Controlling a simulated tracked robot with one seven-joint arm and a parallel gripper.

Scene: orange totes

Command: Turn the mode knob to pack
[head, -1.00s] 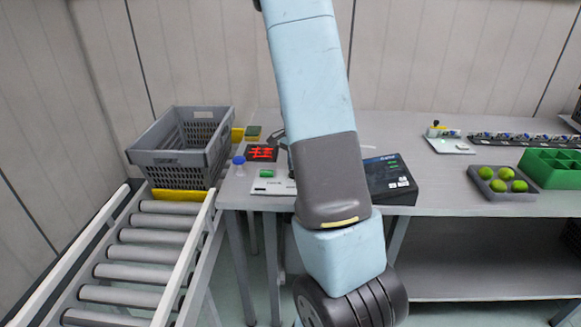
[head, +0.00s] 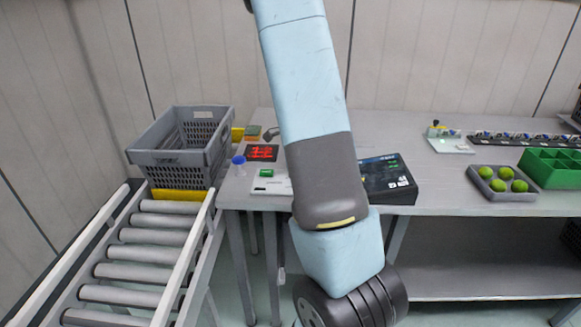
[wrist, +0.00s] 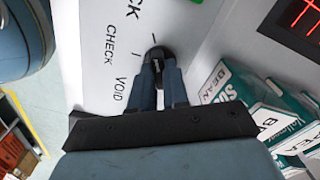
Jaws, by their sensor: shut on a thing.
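The mode knob (wrist: 157,53) is small, round and black, on a pale panel (wrist: 105,75) in the wrist view. My gripper (wrist: 158,66) is shut on it, one finger on each side. The printed words CHECK and VOID show to the left of the knob, and a word ending in CK is cut off at the top. Short tick marks lie around the knob; I cannot tell which word it points at. In the head view the pale panel (head: 271,188) lies on the bench, partly behind my arm, and my gripper and the knob are hidden there.
A green piece (head: 266,173) sits on the panel, with a red-lit display (head: 262,153) behind and a blue round object (head: 238,160) to the left. A dark box (head: 389,193) stands to the right. A grey crate (head: 170,158) stands at the roller conveyor (head: 152,221).

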